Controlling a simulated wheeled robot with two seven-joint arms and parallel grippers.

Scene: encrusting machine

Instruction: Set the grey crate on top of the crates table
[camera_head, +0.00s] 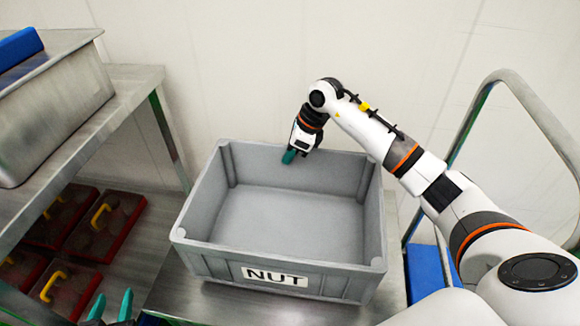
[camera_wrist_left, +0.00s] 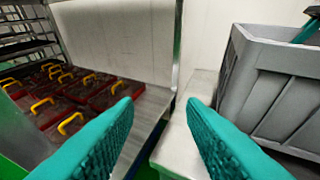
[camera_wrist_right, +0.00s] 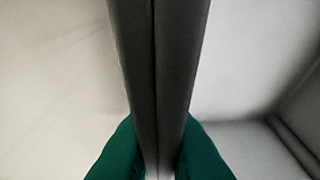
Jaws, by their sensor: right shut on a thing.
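The grey crate (camera_head: 216,262) with a NUT label sits upright and empty on a metal table (camera_head: 180,293) in the head view. My right gripper (camera_head: 290,156) is shut on the crate's far wall. In the right wrist view my right gripper (camera_wrist_right: 158,150) has its green fingers on both sides of the crate's wall (camera_wrist_right: 157,70). My left gripper (camera_head: 112,308) is at the bottom left of the head view, left of the crate. In the left wrist view my left gripper (camera_wrist_left: 160,125) is open and empty, with the crate (camera_wrist_left: 275,90) to its right, apart from it.
A metal shelf unit (camera_head: 130,88) stands at the left with a deep metal pan (camera_head: 55,100) on top. Several red boxes with yellow handles (camera_head: 105,225) lie on its lower level. A metal rail (camera_head: 490,85) and a blue object (camera_head: 425,270) are at the right.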

